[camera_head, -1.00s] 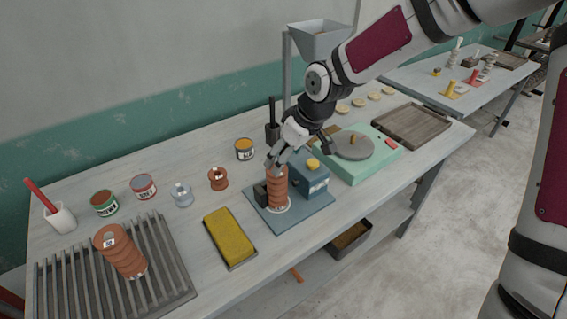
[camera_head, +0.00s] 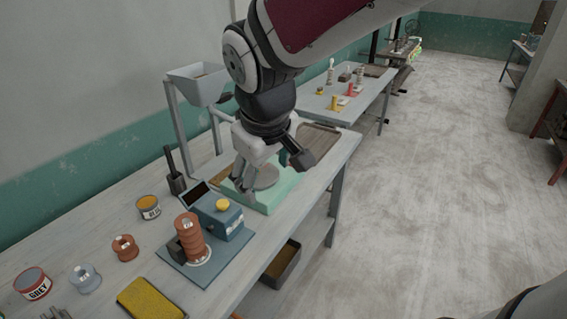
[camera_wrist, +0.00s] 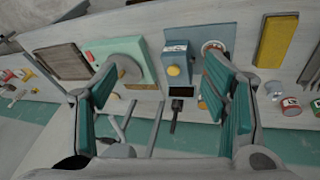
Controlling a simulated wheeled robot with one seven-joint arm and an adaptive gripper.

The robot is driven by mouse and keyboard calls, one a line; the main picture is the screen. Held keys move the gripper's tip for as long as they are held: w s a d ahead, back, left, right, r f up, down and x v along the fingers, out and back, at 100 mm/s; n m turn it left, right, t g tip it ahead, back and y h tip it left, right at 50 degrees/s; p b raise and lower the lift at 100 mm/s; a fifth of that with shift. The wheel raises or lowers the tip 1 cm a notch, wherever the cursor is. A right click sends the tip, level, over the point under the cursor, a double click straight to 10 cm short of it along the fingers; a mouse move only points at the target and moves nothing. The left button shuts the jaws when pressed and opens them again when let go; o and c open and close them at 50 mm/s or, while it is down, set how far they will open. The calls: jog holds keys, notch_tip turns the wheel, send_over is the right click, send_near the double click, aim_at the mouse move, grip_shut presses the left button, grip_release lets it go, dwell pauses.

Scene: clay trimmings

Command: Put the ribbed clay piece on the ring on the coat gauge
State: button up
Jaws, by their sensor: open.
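An orange-brown ribbed clay piece (camera_head: 190,238) stands upright on the blue base plate of the coat gauge (camera_head: 224,214). A pale ring (camera_head: 204,258) shows around its foot. The gauge's blue box with a yellow knob is right beside it. In the wrist view the gauge (camera_wrist: 176,52) and pale ring (camera_wrist: 212,46) show near the top, with the clay piece partly hidden behind a finger. My gripper (camera_head: 250,180) is open and empty, apart from the piece, to its upper right by the green wheel unit. Its spread fingers (camera_wrist: 160,75) show with nothing between them.
A yellow sponge (camera_head: 150,300) lies in front of the gauge. A small brown spool (camera_head: 125,248), a clear jar (camera_head: 86,278) and tins stand to the left. A hopper (camera_head: 198,82) stands behind. The green wheel unit (camera_head: 280,190) lies under my gripper.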

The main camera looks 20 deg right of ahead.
jog(key=s+d+r+m, duration=0.1)
jog(key=s+r+m, duration=0.1)
jog(key=s, duration=0.4)
jog(key=s+d+r+m+t+y, duration=0.1)
jog(key=s+d+r+m, duration=0.1)
jog(key=s, duration=0.5)
jog(key=shift+d+r, duration=0.3)
jog(key=shift+r, duration=0.05)
jog(key=shift+s, duration=0.1)
jog(key=shift+c, duration=0.6)
